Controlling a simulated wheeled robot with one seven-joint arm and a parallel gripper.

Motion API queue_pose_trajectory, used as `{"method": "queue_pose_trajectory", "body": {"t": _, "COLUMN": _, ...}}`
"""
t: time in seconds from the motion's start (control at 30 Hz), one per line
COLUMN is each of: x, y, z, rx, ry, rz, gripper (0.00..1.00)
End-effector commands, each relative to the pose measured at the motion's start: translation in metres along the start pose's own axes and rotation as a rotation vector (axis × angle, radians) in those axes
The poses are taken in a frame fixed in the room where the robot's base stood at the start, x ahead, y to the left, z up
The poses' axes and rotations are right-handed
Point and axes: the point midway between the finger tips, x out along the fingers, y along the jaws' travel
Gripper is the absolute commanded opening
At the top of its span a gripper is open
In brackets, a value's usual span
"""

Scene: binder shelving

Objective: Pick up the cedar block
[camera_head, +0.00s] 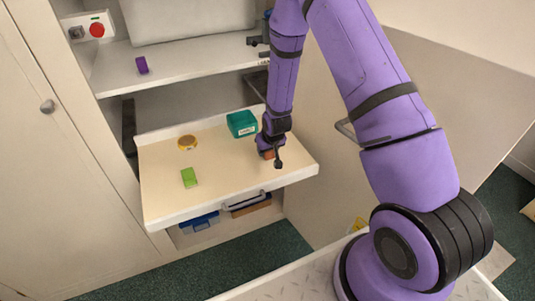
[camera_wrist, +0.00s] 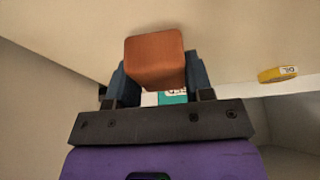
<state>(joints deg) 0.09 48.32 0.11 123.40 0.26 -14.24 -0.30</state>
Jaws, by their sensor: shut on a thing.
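The cedar block is a reddish-brown block (camera_wrist: 155,60) with rounded edges, held between the two dark fingers of my gripper (camera_wrist: 157,85) in the wrist view. In the head view, my gripper (camera_head: 267,152) is over the right part of the pull-out shelf (camera_head: 160,208). Only a small part of the cedar block (camera_head: 268,155) shows there, below and behind the fingers. My gripper is shut on it. Whether the block touches the shelf surface cannot be told.
A teal box (camera_head: 242,124) stands close left of my gripper. A round yellow-orange thing (camera_head: 187,142) and a green block (camera_head: 189,178) lie further left on the shelf. A purple block (camera_head: 142,65) stands on the upper shelf. The shelf's front middle is clear.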

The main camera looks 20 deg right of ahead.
Motion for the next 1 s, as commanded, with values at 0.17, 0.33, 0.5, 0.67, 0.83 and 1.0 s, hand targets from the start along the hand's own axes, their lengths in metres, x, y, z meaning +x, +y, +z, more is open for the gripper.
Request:
{"method": "queue_pose_trajectory", "body": {"t": 0.17, "x": -0.020, "y": -0.003, "z": 0.028, "rx": -0.001, "ry": -0.003, "rz": 0.000, "gripper": 0.24}}
{"method": "queue_pose_trajectory", "body": {"t": 0.33, "x": -0.040, "y": -0.007, "z": 0.066, "rx": 0.000, "ry": -0.004, "rz": 0.000, "gripper": 0.24}}
{"method": "queue_pose_trajectory", "body": {"t": 0.5, "x": -0.058, "y": -0.011, "z": 0.101, "rx": 0.000, "ry": -0.004, "rz": 0.000, "gripper": 0.24}}
{"method": "queue_pose_trajectory", "body": {"t": 0.67, "x": -0.070, "y": -0.013, "z": 0.124, "rx": -0.001, "ry": -0.003, "rz": 0.000, "gripper": 0.24}}
{"method": "queue_pose_trajectory", "body": {"t": 0.83, "x": -0.076, "y": -0.014, "z": 0.136, "rx": 0.000, "ry": -0.002, "rz": 0.000, "gripper": 0.24}}
{"method": "queue_pose_trajectory", "body": {"t": 1.0, "x": -0.078, "y": -0.015, "z": 0.140, "rx": 0.000, "ry": -0.001, "rz": 0.000, "gripper": 0.24}}
